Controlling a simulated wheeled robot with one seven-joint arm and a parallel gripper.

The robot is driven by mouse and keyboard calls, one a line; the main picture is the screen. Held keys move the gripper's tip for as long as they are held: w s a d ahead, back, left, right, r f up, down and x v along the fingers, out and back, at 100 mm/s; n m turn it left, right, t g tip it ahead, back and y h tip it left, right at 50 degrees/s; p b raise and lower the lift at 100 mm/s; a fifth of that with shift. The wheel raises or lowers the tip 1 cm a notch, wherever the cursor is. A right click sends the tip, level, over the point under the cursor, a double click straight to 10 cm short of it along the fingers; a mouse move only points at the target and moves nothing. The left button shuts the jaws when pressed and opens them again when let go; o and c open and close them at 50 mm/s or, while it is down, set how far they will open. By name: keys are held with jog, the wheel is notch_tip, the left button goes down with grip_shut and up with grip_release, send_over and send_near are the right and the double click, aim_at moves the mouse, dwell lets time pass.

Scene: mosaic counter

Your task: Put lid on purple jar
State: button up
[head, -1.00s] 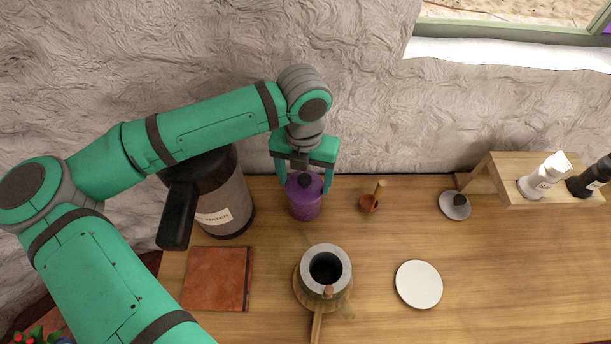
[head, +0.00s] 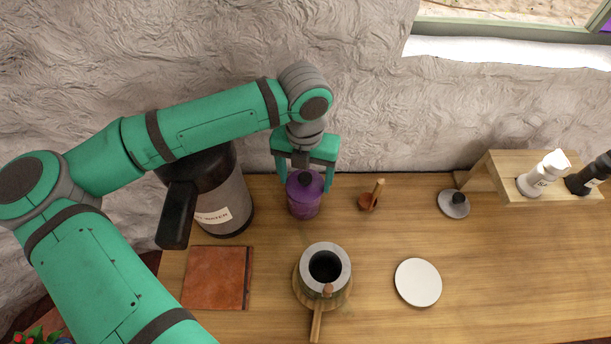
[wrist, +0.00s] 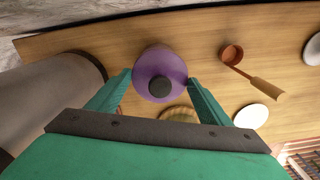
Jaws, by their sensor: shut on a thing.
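The purple jar (head: 305,209) stands upright on the wooden counter near the wall. A purple lid with a dark round knob (head: 305,180) is at its top; the lid also shows from above in the wrist view (wrist: 150,64). My gripper (head: 305,185) points down over the jar, with one finger on each side of the lid. In the wrist view my gripper (wrist: 159,78) is shut on the lid's rim. The lid looks level and lined up over the jar. I cannot tell whether it is fully seated or slightly above the mouth.
A large grey dispenser (head: 236,205) stands close left of the jar. A small brown cup with a handle (head: 367,203) is to the right, then a grey lid (head: 454,207). A grey pot (head: 343,260), a white plate (head: 418,283) and a brown board (head: 216,278) lie in front.

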jog(key=shift+w+a+f, duration=0.1)
jog(key=shift+w+f, duration=0.1)
jog(key=shift+f, duration=0.25)
dwell(0.6)
jog(key=shift+s+a, duration=0.1)
jog(key=shift+s, duration=0.05)
jog(key=shift+s, duration=0.1)
dwell(0.4)
jog(key=o, duration=1.3)
